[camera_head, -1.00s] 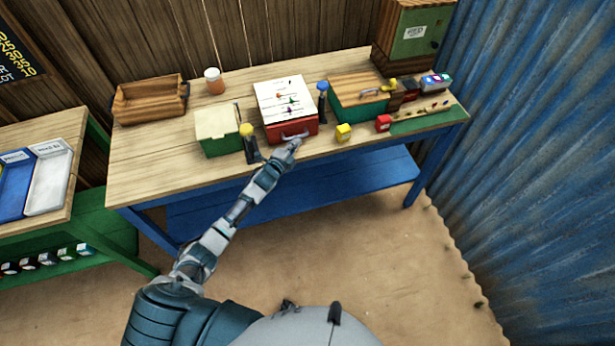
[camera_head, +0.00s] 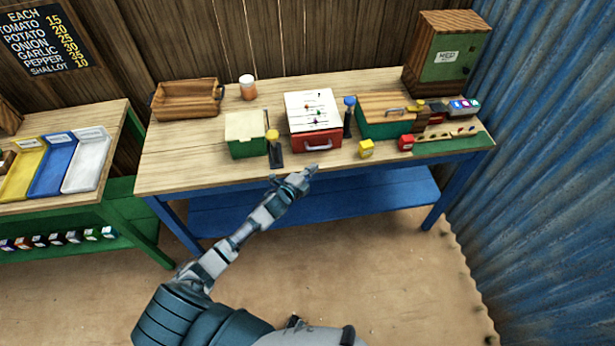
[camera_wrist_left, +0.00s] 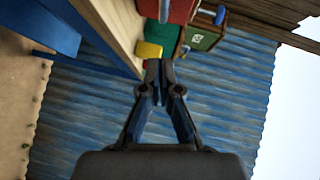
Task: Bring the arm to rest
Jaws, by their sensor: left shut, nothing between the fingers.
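My left gripper (camera_head: 309,171) is shut and empty, close to the front edge of the wooden table (camera_head: 185,165). It is just below the handle of the red drawer box (camera_head: 316,141), apart from it as far as I can tell. The box has a white top with small coloured marks. In the left wrist view my left gripper (camera_wrist_left: 158,66) has its fingertips together, with nothing between them. The red box (camera_wrist_left: 178,10) and a yellow block (camera_wrist_left: 149,50) show beyond it. My right gripper is in neither view.
A green box (camera_head: 245,147) and a yellow-topped dark post (camera_head: 274,150) stand left of the drawer. A yellow block (camera_head: 366,149) and a red block (camera_head: 406,142) sit to its right. A blue shelf (camera_head: 320,205) lies below. The floor in front is clear.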

